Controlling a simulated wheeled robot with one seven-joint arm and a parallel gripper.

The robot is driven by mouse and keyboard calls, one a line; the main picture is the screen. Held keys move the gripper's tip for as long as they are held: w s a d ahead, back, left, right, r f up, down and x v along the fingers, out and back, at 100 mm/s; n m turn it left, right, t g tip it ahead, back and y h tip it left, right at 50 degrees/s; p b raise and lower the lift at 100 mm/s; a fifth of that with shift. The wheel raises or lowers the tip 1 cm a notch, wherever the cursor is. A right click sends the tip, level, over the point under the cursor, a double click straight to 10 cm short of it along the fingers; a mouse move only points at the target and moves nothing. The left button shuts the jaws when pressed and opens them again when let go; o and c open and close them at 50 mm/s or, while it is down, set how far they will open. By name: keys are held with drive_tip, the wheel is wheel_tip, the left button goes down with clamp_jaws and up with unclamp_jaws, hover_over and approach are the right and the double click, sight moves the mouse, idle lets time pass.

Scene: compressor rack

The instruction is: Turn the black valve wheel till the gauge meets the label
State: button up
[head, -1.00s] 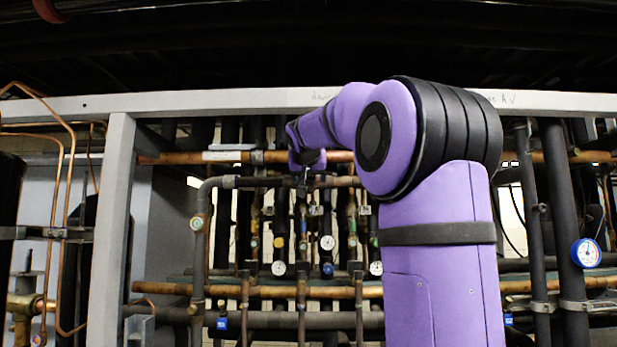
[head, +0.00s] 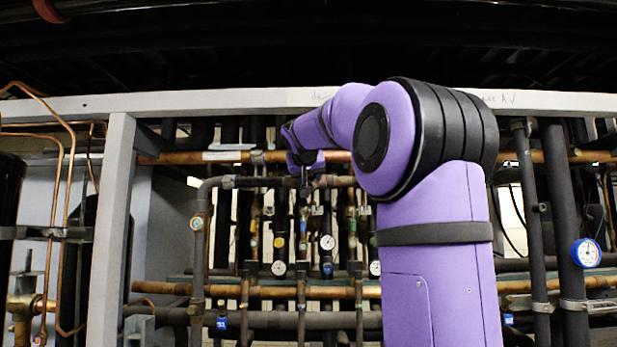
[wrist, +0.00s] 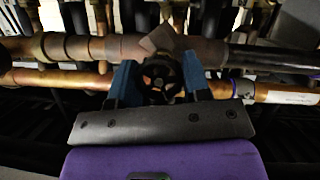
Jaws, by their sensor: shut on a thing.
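The black valve wheel (wrist: 163,76) shows in the wrist view, in front of a thick grey-brown pipe. My gripper (wrist: 160,80) has its two blue fingers on the left and right of the wheel and is shut on it. In the head view my gripper (head: 305,168) is small and dark at the upper pipes, and the wheel cannot be made out there. Several small round gauges are in view, among them a white-faced one (head: 327,242) below my gripper and a blue-rimmed one (head: 586,252) at far right. Their needles and any label beside them are too small to read.
A grey frame post (head: 118,200) stands at the left, and a crossbeam (head: 220,102) runs above. A copper pipe (wrist: 60,79) passes just behind the gripper's fingers. Dense vertical and horizontal pipes fill the rack, with little free room around the wheel.

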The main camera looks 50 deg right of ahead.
drive_tip(key=n+g+h, duration=0.1)
drive_tip(key=n, duration=0.1)
drive_tip(key=n+g+h, duration=0.1)
drive_tip(key=n, duration=0.2)
drive_tip(key=shift+a+f+h, duration=0.1)
drive_tip(key=shift+h, duration=0.3)
drive_tip(key=n+h, duration=0.2)
drive_tip(key=n, duration=0.2)
drive_tip(key=shift+w+f+n+g, duration=0.1)
drive_tip(key=shift+n+g, duration=0.2)
drive_tip(key=shift+g, duration=0.1)
drive_tip(key=shift+h, duration=0.3)
drive_tip(key=o, duration=0.9)
drive_tip(key=v, duration=1)
drive_tip(key=shift+s+a, duration=0.25)
drive_tip(key=shift+a, duration=0.1)
